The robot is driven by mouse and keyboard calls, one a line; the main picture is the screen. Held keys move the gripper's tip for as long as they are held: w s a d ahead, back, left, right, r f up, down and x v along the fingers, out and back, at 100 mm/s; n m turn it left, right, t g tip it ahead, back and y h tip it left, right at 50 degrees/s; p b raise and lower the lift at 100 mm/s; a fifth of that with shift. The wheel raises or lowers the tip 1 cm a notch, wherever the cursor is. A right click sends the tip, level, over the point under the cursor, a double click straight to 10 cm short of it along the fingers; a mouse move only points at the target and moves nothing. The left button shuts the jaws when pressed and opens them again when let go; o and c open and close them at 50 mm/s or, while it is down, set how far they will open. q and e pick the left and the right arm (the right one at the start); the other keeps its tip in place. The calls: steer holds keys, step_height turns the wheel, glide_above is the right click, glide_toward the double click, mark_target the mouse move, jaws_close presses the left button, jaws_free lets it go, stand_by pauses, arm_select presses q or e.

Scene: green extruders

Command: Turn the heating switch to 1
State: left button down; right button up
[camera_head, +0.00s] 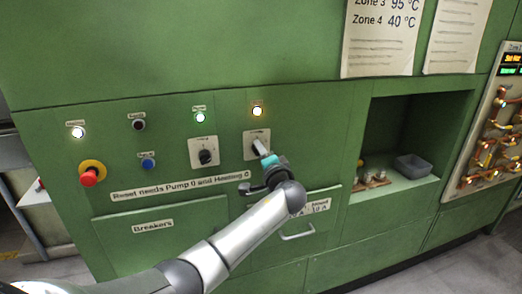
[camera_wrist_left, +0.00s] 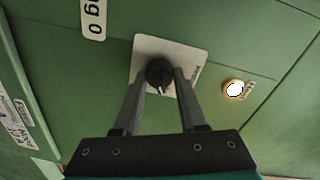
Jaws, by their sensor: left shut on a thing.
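Two rotary switches with black knobs on white plates are on the green cabinet front. My left gripper (camera_head: 260,150) is at the right switch (camera_head: 249,154), under a lit lamp. In the left wrist view, the fingers of my left gripper (camera_wrist_left: 164,78) are shut on the black knob (camera_wrist_left: 158,70), one on each side. The white plate (camera_wrist_left: 145,50) shows behind it. The knob's pointer shows between the fingers; the position marks are too small to read. The left switch (camera_head: 204,152) is apart from my gripper. My right gripper is not in view.
A red emergency button (camera_head: 89,177), a blue button (camera_head: 148,163) and a black button (camera_head: 138,125) are left of the switches. A white lamp (camera_head: 78,132), a green lamp (camera_head: 200,118) and an orange-rimmed lamp (camera_head: 257,111) are lit. A drawer handle (camera_head: 298,232) is below my gripper.

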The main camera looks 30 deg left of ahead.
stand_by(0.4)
arm_select(q)
steer(key=shift+c, duration=2.3)
jaws_free()
steer(key=v, duration=1.5)
steer(key=shift+f, duration=0.15)
